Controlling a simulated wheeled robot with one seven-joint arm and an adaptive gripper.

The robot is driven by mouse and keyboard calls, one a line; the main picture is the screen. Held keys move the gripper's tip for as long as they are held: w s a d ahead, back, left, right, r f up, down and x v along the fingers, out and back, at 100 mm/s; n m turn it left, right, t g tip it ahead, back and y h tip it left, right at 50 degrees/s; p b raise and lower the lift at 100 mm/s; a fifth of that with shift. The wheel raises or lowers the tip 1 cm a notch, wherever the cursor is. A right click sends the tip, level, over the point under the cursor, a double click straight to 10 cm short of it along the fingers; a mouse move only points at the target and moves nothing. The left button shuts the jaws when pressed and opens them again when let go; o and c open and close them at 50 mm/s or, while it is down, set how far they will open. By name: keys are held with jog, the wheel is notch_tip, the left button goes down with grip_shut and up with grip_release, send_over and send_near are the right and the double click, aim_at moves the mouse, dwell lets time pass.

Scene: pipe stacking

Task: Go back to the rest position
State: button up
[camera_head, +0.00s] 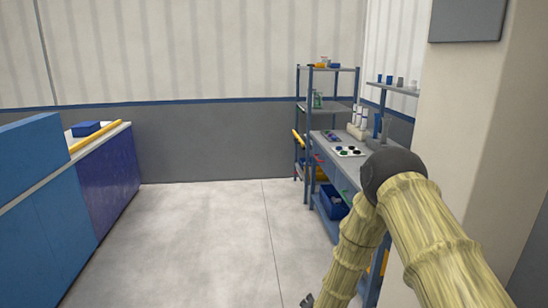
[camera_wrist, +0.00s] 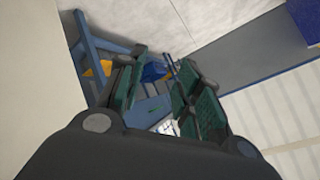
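My gripper (camera_wrist: 160,64) shows in the wrist view with its two green-padded fingers apart. I see nothing held between them. Beyond the gap are a blue workbench frame and a small white patch. In the head view my arm reaches down in front of the workbench (camera_head: 341,172) at the right. Only a small dark piece at the bottom edge there may belong to the gripper, and the rest of it is out of the picture.
A metal shelf (camera_head: 333,69) stands behind the workbench. A white tray with coloured round pieces (camera_head: 350,151) and white upright containers (camera_head: 358,120) sit on the bench. A blue bin (camera_head: 332,203) is below. A blue counter (camera_head: 108,183) stands left. The floor (camera_head: 205,235) between is clear.

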jog(key=s+d+f+n+g, duration=0.2)
jog(key=s+f+g, duration=0.15)
jog(key=s, duration=0.75)
jog(key=s+d+f+n+g, duration=0.25)
jog(key=s+f, duration=0.25)
jog(key=s, duration=0.7)
jog(key=s+d+n+g, duration=0.2)
jog(key=s, duration=1.1)
jog(key=s+d+n+g+p, duration=0.1)
jog(key=s+d+n+g, duration=0.1)
jog(key=s, duration=1.1)
jog(key=shift+s+d+r+g, duration=0.3)
jog(key=shift+d+r+g, duration=0.1)
jog(key=shift+d+r, duration=0.1)
jog(key=shift+n, duration=0.25)
